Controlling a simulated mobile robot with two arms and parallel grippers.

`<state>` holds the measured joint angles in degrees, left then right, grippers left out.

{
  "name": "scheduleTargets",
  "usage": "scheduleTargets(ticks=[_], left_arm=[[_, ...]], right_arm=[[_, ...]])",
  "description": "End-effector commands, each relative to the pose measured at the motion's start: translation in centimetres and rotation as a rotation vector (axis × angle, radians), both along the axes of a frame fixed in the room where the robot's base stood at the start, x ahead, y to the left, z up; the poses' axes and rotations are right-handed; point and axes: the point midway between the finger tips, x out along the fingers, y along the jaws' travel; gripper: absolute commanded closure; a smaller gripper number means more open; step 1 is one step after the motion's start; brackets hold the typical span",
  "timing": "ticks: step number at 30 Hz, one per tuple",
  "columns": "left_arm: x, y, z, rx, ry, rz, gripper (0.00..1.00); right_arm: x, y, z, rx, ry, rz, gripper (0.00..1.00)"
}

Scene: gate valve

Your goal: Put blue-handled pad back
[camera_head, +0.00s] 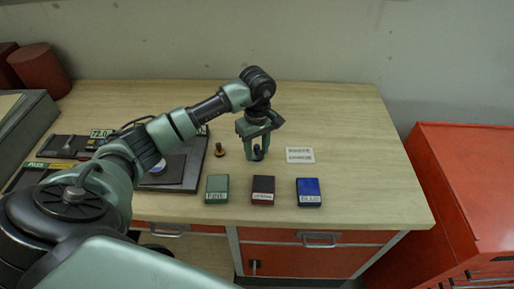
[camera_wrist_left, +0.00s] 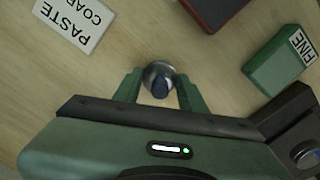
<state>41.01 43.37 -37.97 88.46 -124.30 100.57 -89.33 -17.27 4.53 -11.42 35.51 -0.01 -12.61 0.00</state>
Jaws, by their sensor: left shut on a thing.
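The blue-handled pad (camera_head: 258,154) is between the fingers of my left gripper (camera_head: 257,157), close to the tabletop. A brown-handled pad (camera_head: 219,151) stands upright just left of the gripper. My right gripper is not in view.
A white label plate (camera_head: 300,155) reading PASTE lies right of the gripper. A green box (camera_head: 217,189), a dark box (camera_head: 263,190) and a blue box (camera_head: 309,192) line the front. A dark tray (camera_head: 190,180) is at left. The table's right side is clear.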

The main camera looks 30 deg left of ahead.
Motion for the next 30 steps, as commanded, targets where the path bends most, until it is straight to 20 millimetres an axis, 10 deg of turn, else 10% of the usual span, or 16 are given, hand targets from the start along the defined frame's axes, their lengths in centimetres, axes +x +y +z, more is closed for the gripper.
scheduleTargets(ticks=[4,5,7,20,30], left_arm=[[0.0,0.0,-0.4,0.0,-0.001,-0.001,0.91],[0.0,0.0,-0.3,0.001,0.0,-0.001,0.51],[0.0,0.0,-0.2,0.0,0.0,-0.001,0.37],[0.1,0.0,0.5,0.001,-0.004,-0.001,0.37],[0.1,0.0,7.4,0.001,-0.007,-0.001,0.37]], right_arm=[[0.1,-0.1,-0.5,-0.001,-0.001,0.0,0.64],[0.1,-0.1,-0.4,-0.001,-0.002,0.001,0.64],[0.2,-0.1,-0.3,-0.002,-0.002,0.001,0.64],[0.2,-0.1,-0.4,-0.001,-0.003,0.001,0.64],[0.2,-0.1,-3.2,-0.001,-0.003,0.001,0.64]])
